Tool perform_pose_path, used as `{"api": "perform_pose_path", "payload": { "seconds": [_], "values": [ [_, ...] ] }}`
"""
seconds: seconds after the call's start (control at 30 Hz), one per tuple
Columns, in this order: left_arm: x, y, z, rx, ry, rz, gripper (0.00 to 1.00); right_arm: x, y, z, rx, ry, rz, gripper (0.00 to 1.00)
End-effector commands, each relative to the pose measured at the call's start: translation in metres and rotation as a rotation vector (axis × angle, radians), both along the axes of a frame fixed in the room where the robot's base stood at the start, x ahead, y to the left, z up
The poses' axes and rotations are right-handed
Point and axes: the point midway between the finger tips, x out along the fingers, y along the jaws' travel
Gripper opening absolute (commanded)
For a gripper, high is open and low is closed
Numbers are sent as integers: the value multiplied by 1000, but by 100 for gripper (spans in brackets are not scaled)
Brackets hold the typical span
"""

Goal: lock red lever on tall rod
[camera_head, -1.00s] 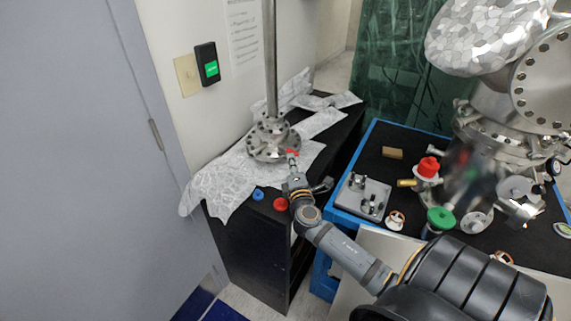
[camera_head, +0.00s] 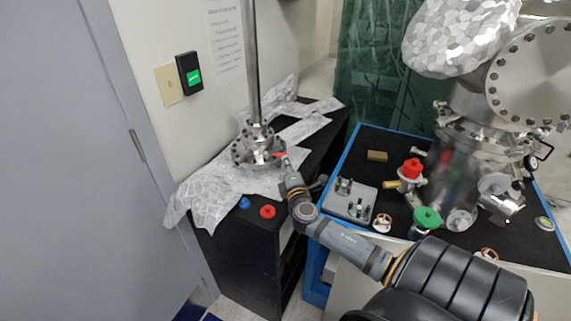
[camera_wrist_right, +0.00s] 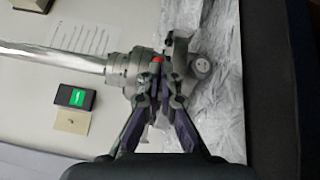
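The tall rod (camera_head: 250,60) is a bare metal tube standing upright on a round bolted metal flange (camera_head: 254,145). The red lever (camera_head: 280,155) is a small red piece at the flange's right side. My right gripper (camera_head: 285,164) is right at the lever. In the right wrist view the red lever (camera_wrist_right: 158,60) shows just beyond the fingertips of my right gripper (camera_wrist_right: 165,82). The fingertips are close together, and I cannot tell whether they are shut on the lever. My left gripper is not in view.
The flange stands on crumpled foil (camera_head: 215,190) over a black cabinet (camera_head: 240,255). A blue cap (camera_head: 244,203) and a red cap (camera_head: 267,211) lie near its front edge. A blue-edged cart (camera_head: 345,160) with a large metal chamber stands to the right. The wall is close behind the rod.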

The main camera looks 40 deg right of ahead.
Motion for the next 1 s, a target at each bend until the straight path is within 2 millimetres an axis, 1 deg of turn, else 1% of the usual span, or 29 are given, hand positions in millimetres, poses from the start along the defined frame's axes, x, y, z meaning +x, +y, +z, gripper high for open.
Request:
{"api": "perform_pose_path", "payload": {
  "seconds": [0.03, 0.47, 0.57, 0.67, 1.0],
  "values": [
    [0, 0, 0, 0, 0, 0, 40, 1, -3, 4, -8, -4, -8, 0],
    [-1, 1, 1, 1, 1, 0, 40, 2, -4, 6, -11, -7, -9, 0],
    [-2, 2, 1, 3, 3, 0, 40, -1, -2, 6, -13, -8, -8, 0],
    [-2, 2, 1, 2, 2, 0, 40, -11, 4, 5, -12, -6, -6, 0],
    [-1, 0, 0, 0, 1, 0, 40, -77, 43, -1, -5, -3, -2, 0]
  ]
}}
